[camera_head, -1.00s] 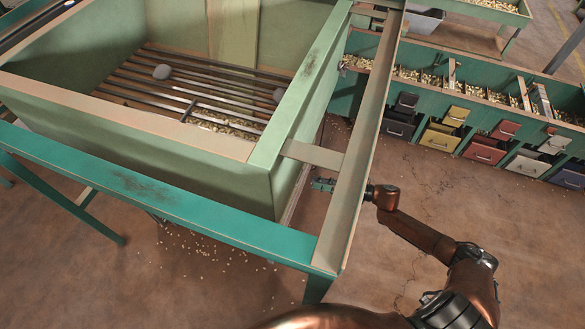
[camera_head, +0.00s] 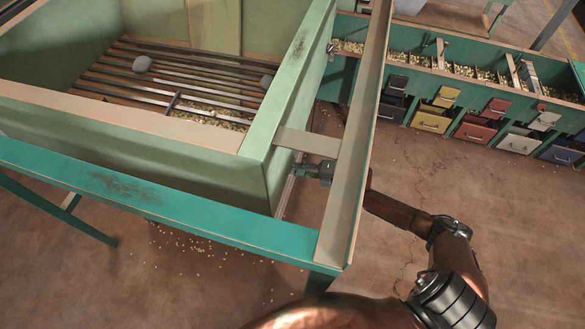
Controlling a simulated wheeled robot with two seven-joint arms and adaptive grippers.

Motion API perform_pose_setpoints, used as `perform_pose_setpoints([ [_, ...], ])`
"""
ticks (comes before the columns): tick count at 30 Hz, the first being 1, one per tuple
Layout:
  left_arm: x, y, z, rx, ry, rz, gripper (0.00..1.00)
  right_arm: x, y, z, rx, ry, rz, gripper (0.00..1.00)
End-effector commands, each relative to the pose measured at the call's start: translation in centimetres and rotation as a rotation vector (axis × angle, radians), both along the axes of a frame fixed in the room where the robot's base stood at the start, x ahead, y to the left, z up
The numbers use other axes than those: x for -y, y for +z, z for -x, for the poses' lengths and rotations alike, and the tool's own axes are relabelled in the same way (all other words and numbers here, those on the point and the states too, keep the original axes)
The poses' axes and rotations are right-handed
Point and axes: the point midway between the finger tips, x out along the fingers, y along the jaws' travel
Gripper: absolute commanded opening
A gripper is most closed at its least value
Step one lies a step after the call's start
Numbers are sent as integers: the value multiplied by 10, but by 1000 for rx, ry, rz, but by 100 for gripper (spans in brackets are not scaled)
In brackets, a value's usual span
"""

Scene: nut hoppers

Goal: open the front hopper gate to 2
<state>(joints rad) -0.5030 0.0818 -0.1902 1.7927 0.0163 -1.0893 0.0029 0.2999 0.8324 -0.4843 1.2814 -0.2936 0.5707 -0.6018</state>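The front hopper (camera_head: 190,165) is a large green box with a grate of slats (camera_head: 190,82) and nuts inside. It stands in a teal frame (camera_head: 150,205). My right arm comes in from the lower right and passes behind the frame's right-hand rail (camera_head: 352,170). My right gripper (camera_head: 303,171) shows in the gap between that rail and the hopper's right wall, low beside the wall. Its fingers are small and partly hidden, so I cannot tell if they are open or touching anything. The hopper's gate cannot be made out. My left gripper is out of view.
A teal bin row (camera_head: 460,85) with nuts and coloured drawers, such as a yellow one (camera_head: 431,122) and a red one (camera_head: 474,131), stands at the back right. The brown floor (camera_head: 500,240) at right is clear. Spilled nuts lie under the hopper.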

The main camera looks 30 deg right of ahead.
Motion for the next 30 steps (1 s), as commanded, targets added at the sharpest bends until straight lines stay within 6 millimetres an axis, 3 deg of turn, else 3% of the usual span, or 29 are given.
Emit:
perform_pose_setpoints([
  [10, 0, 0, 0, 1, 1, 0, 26, 0, 0, 0, 0, 0, 0, 0],
  [30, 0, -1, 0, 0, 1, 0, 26, -1, -1, 1, -1, 4, 1, 0],
])
